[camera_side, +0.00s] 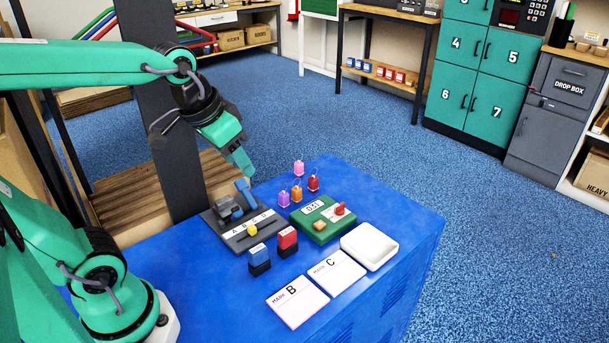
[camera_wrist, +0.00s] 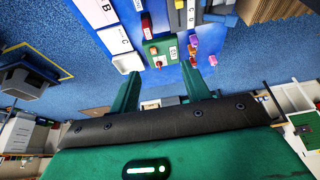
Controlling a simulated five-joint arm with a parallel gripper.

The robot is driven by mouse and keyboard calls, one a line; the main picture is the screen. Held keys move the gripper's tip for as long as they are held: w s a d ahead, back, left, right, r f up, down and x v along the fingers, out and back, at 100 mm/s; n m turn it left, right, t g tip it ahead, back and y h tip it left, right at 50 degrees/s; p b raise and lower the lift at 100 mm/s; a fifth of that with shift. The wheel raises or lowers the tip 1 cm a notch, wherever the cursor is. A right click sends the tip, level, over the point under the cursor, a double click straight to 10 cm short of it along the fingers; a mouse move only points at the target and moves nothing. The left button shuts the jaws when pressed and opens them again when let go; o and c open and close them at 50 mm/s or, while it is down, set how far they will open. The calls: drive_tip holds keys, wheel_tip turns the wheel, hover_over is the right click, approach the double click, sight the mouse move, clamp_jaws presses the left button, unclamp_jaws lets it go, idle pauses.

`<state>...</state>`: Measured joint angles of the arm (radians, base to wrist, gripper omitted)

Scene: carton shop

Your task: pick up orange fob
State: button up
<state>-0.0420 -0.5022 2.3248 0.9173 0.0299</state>
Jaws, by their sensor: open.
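The orange fob (camera_side: 297,194) stands upright on the blue bench, in a small cluster with a purple fob (camera_side: 284,200), a red fob (camera_side: 313,183) and a pink fob (camera_side: 298,168). The orange fob also shows in the wrist view (camera_wrist: 190,43), near the upper middle. My gripper (camera_side: 244,168) is open and empty, up and to the left of the fobs in the side view. In the wrist view its fingers (camera_wrist: 162,82) are spread apart, with the fobs beyond the right one. The red fob is partly hard to make out there.
A green device (camera_side: 312,232) with a red knob stands right beside the fobs. A grey lettered unit (camera_side: 250,238) is on their left. Red (camera_side: 287,238) and blue (camera_side: 259,257) stamps, two cards (camera_side: 298,302) and a white tray (camera_side: 369,243) stand nearer the front.

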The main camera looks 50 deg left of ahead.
drive_tip(key=w+a+f+g, duration=0.1)
drive_tip(key=w+a, duration=0.1)
drive_tip(key=w, duration=0.6)
drive_tip(key=g, duration=0.3)
hover_over(296, 188)
drive_tip(key=shift+n, duration=0.3)
wheel_tip(296, 188, down, 15)
drive_tip(key=shift+d+f, duration=0.1)
drive_tip(key=shift+d, duration=0.05)
drive_tip(key=shift+w+a+f+g, duration=0.2)
drive_tip(key=shift+a+f+g, duration=0.1)
drive_tip(key=shift+f, duration=0.15)
drive_tip(key=shift+s+d+f, duration=0.1)
drive_tip(key=shift+d+f, duration=0.05)
drive_tip(key=shift+f, duration=3.75)
clamp_jaws()
drive_tip(key=shift+r, duration=0.15)
